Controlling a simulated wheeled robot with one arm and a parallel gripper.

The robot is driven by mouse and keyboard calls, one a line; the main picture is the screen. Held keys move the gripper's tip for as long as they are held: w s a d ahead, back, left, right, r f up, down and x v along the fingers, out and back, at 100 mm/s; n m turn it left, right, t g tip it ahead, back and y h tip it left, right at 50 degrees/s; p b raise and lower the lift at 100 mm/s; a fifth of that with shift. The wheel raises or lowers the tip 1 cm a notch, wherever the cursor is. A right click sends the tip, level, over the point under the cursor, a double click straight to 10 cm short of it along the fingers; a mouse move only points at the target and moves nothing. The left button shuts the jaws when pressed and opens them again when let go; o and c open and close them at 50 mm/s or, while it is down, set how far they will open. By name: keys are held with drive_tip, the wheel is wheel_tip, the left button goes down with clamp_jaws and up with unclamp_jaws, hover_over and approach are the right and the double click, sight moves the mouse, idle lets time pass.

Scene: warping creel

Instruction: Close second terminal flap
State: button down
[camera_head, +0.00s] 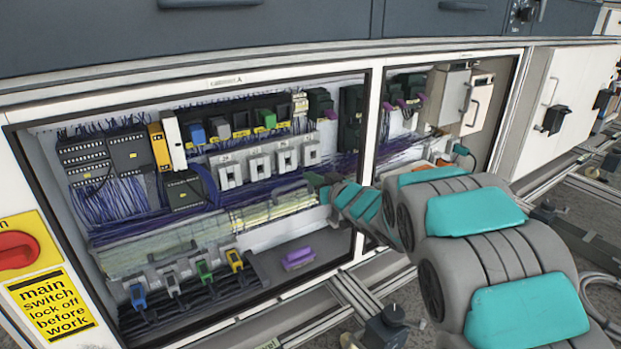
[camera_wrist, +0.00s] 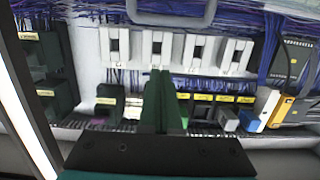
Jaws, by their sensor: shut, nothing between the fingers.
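Long clear flaps (camera_head: 165,250) run over the terminal row in the lower middle of the open cabinet. I cannot tell where one flap ends and another begins, or how far each is shut. A grey U-shaped bar (camera_wrist: 170,18), perhaps a flap's edge or handle, shows at the top of the wrist view. My gripper (camera_head: 318,184) reaches in from the right, near the right end of the flaps. In the wrist view my gripper (camera_wrist: 160,80) has its dark green fingers together and empty, in front of white modules. Contact with a flap cannot be made out.
White modules (camera_head: 258,165) and blocks with yellow labels (camera_head: 240,133) line the space above. Coloured clamps (camera_head: 235,259) stand below the flaps. A purple piece (camera_head: 298,259) lies on the cabinet floor. A white post (camera_head: 372,125) divides the cabinet just beside my arm.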

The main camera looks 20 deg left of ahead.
hover_over(300, 199)
drive_tip(key=x, duration=0.3)
drive_tip(key=shift+f, duration=0.45)
drive_tip(key=shift+s+d+f, duration=0.2)
drive_tip(key=shift+d+f, duration=0.05)
drive_tip(key=shift+f, duration=0.35)
drive_tip(key=shift+s+d+f, duration=0.25)
drive_tip(key=shift+f, duration=0.35)
drive_tip(key=shift+s+d+f, duration=0.2)
drive_tip(key=shift+d+f, duration=0.05)
drive_tip(key=shift+f, duration=0.35)
drive_tip(key=shift+f+b, duration=0.2)
drive_tip(key=shift+b, duration=0.15)
drive_tip(key=shift+s+d+f+t+b, duration=0.1)
drive_tip(key=shift+s+d+t+b, duration=0.15)
drive_tip(key=shift+b, duration=0.25)
drive_tip(key=shift+d+f+t+y+b, duration=0.1)
drive_tip(key=shift+f+t+y+b, duration=0.15)
drive_tip(key=shift+b, duration=0.4)
drive_tip(key=shift+s, duration=0.1)
